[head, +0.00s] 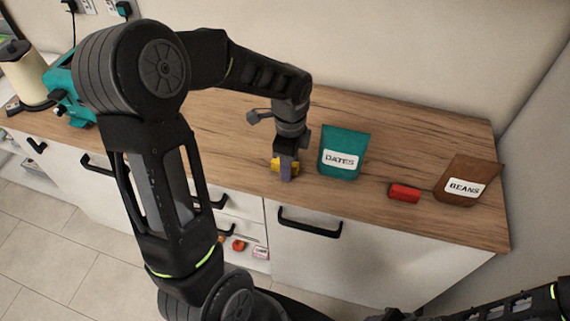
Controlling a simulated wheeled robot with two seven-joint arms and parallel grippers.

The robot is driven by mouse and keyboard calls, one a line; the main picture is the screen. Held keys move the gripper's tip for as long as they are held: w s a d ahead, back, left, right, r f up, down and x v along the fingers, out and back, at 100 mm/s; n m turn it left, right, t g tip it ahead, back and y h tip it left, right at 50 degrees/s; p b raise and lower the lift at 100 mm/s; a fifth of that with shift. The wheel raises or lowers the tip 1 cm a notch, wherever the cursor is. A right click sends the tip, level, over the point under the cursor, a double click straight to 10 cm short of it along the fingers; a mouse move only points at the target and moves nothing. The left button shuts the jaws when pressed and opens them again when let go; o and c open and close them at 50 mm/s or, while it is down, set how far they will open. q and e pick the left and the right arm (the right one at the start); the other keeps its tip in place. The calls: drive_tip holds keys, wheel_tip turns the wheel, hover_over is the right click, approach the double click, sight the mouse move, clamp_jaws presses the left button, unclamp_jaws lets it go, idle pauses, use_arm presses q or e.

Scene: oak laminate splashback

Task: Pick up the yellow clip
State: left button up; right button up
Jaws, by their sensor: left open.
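The yellow clip (276,164) is on the wooden worktop, left of the teal bag. It is partly hidden behind the fingers of my left gripper (286,172), with yellow showing on both sides of them. My left gripper points down at the clip and is open. I cannot tell whether the fingers touch it. My right arm shows at the lower right edge, but its gripper is not in view.
A teal DATES bag (343,152) stands just right of my left gripper. A red block-like item (404,193) and a brown BEANS bag (467,180) are further right. A teal appliance (66,88) stands at the left end. The worktop (420,140) behind the bags is clear.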

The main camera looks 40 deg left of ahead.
use_arm(q)
drive_tip(key=shift+c, duration=0.5)
clamp_jaws()
